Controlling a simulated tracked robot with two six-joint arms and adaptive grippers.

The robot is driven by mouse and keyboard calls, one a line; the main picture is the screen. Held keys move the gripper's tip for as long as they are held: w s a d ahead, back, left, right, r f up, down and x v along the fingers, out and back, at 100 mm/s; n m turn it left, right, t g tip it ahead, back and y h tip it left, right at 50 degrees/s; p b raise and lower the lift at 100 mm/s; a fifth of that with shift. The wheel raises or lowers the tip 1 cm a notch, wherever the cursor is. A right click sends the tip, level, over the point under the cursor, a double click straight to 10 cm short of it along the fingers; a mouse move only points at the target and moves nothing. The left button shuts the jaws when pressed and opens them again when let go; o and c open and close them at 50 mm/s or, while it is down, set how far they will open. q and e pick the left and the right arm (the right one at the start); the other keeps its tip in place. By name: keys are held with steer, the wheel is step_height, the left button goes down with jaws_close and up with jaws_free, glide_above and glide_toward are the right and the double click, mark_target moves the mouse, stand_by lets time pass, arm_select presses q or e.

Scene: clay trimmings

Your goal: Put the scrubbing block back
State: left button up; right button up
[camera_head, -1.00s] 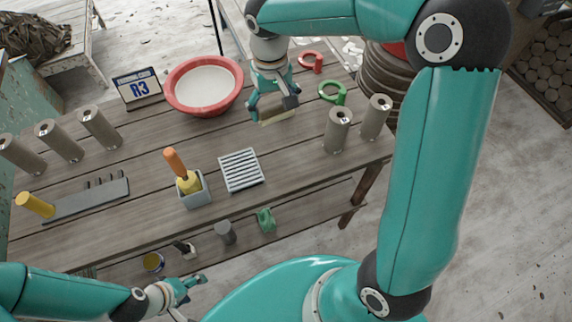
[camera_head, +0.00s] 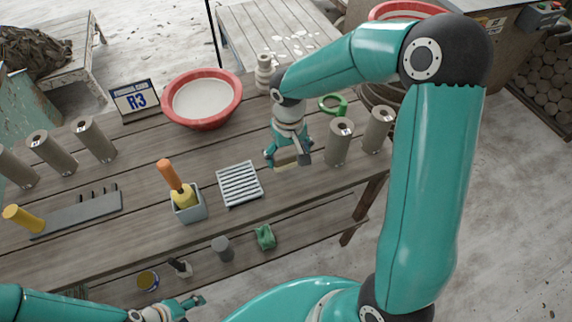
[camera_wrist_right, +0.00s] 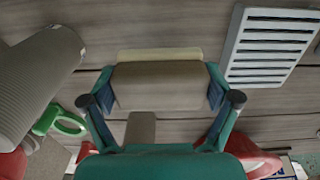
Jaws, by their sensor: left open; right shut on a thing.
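The scrubbing block (camera_wrist_right: 158,88), beige with a pale yellowish layer along one side, is held between the fingers of my right gripper (camera_wrist_right: 160,97). In the head view the block (camera_head: 288,166) shows as a pale strip below the right gripper (camera_head: 287,158), over the table's right half. I cannot tell how high it is above the boards. A white slatted rack (camera_head: 240,184) lies just left of it; the rack also shows at the upper right of the wrist view (camera_wrist_right: 268,45), apart from the block. My left gripper (camera_head: 184,304) is open and empty, low at the bottom of the head view.
Grey cylinders (camera_head: 339,142) stand right of the held block, near a green ring (camera_head: 333,104). A red bowl (camera_head: 202,99) stands behind. A grey holder (camera_head: 190,207) with orange- and yellow-handled tools is left of the rack. Bare boards lie between bowl and rack.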

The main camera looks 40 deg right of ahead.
mark_target(288, 171)
steer(key=shift+f, duration=2.2)
steer(key=shift+f, duration=0.15)
steer(key=o, duration=1)
steer(key=shift+c, duration=0.2)
step_height(288, 171, up, 12)
steer(key=shift+r, duration=0.2)
